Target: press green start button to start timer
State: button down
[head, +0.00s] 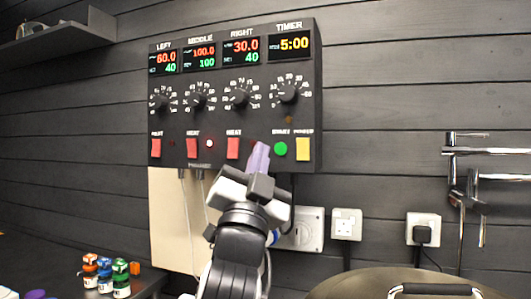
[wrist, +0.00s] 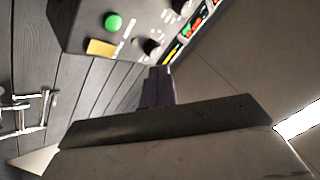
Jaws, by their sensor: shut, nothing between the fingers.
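The black control panel (head: 262,118) hangs on the dark plank wall. The round green start button (head: 280,149) sits at its lower right, under the timer knob (head: 288,92). The timer display (head: 290,44) reads 5:00 in yellow. My gripper (head: 262,150) is shut and empty, its purple fingers pointing up at the panel's lower part, just left of the green button in the head view. In the wrist view the green button (wrist: 113,22) is up and left of my fingertips (wrist: 160,72), apart from them. How far the fingertips are from the panel is hard to tell.
A yellow button (head: 303,149) sits right of the green one. Red heat switches (head: 233,148) lie to the left, with a lit red lamp (head: 209,143). Wall sockets (head: 346,224), chrome pipes (head: 490,151) and a rounded lid (head: 400,284) are to the right. Small bottles (head: 121,280) stand lower left.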

aim_at(281, 149)
jog(key=shift+w+d+p, duration=0.2)
jog(key=shift+w+d, duration=0.25)
jog(key=shift+w, duration=0.95)
jog(key=shift+w+d+p, duration=0.15)
jog(key=shift+w+d, duration=0.3)
jog(key=shift+w, duration=0.95)
jog(key=shift+w+d+p, duration=0.2)
jog(key=shift+w+d, duration=0.25)
jog(key=shift+w, duration=0.95)
jog(key=shift+w+d, duration=0.15)
jog(key=shift+w, duration=0.25)
jog(key=shift+w+d, duration=0.1)
jog(key=shift+w, duration=0.25)
jog(key=shift+s, duration=0.15)
jog(key=shift+s+a, duration=0.25)
jog(key=shift+s, duration=0.35)
